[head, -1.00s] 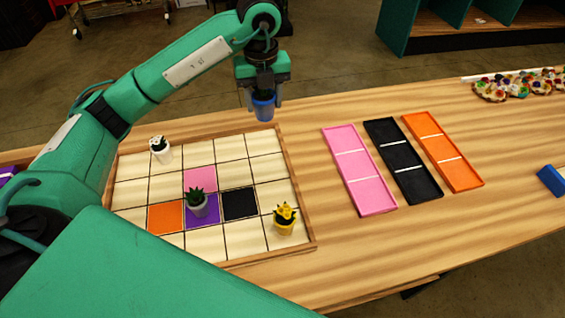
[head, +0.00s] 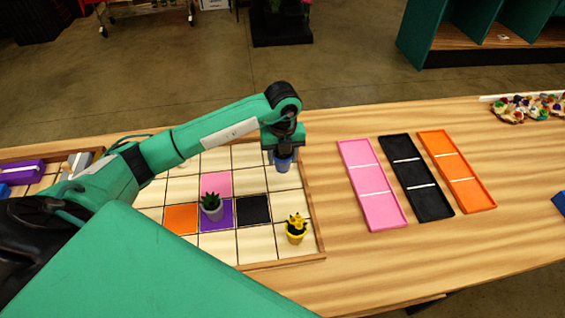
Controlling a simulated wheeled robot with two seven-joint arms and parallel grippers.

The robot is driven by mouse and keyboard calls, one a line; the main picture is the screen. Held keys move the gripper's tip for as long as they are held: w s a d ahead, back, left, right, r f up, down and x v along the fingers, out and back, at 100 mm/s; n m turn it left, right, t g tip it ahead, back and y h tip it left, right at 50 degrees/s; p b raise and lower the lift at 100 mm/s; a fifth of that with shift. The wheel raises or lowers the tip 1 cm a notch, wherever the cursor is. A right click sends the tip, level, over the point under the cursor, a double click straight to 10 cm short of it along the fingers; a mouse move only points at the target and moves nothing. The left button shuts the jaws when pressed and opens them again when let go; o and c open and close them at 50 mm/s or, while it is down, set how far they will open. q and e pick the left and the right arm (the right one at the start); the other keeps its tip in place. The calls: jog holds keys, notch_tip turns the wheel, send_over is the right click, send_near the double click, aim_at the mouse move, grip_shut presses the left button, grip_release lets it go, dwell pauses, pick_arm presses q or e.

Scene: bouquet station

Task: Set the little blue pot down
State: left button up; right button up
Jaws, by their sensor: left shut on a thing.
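The little blue pot (head: 283,164) is in my left gripper (head: 283,148), which points down with its jaws shut on it. The pot is upright over the right column of the gridded board (head: 262,208), in the upper part of the board. I cannot tell whether its base touches the board. The gripper hides the top of the pot. My right gripper is not in view.
A grey pot with a dark green plant (head: 212,206) stands on the purple square. A yellow pot (head: 295,229) stands near the board's lower right. Pink (head: 372,185), black (head: 416,178) and orange (head: 456,171) trays lie to the right. My left arm covers the board's upper left.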

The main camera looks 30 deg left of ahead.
aim_at(282, 165)
pick_arm(q)
notch_tip(282, 165, down, 3)
jog(key=shift+f+p, duration=0.2)
jog(key=shift+p, duration=0.25)
jog(key=shift+f, duration=0.5)
jog(key=o, duration=1.2)
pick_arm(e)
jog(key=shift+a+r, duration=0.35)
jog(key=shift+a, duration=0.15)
pick_arm(q)
jog(key=shift+r, duration=0.15)
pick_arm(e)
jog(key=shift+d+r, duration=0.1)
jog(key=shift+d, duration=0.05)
